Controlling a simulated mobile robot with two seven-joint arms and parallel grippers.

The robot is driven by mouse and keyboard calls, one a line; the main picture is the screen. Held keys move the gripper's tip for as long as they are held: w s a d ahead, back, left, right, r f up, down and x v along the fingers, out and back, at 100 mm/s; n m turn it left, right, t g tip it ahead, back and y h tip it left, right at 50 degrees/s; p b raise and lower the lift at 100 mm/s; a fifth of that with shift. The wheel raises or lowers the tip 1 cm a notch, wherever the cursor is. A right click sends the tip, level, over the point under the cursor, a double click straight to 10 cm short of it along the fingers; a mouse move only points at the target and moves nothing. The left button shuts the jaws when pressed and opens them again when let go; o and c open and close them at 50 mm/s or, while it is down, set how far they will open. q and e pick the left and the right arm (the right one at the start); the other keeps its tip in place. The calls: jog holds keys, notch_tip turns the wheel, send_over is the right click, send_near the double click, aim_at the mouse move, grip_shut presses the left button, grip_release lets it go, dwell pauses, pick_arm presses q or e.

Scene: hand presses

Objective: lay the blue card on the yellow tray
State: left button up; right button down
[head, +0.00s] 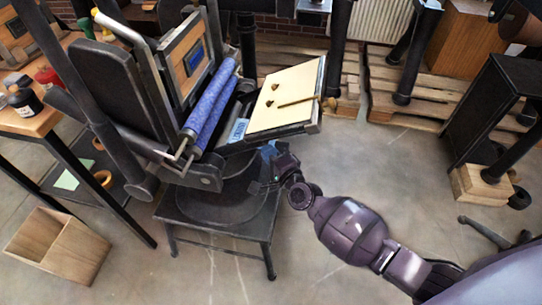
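The pale yellow tray (292,92) is the tilted flat board on the right side of the black hand press. Two small dark pieces and a thin stick lie on it. A light blue card with dark lettering (238,130) shows at the tray's lower left corner. My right gripper (272,160) is just below the tray's lower edge, beside the press. A bluish patch shows at its fingers, too small to identify. Whether the fingers are open or shut is unclear. My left gripper is not in view.
The press has blue rollers (208,108) and an upright wood-framed panel (183,58) left of the tray. It stands on a low black table (245,228). A wooden box (58,245) is on the floor at left. Pallets (425,95) lie at the back right. Floor is clear at lower middle.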

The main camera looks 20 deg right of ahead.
pick_arm(q)
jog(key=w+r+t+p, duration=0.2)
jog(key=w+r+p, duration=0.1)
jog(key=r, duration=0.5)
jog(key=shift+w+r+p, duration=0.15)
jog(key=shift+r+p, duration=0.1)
jog(key=shift+p, duration=0.65)
pick_arm(e)
jog(key=s+d+r, duration=0.1)
jog(key=s+r, duration=0.1)
jog(key=s, duration=0.5)
jog(key=s+d+r, duration=0.1)
jog(key=s+r, duration=0.1)
jog(key=s, duration=0.4)
jog(key=shift+s+d+r, duration=0.35)
jog(key=shift+r, duration=0.05)
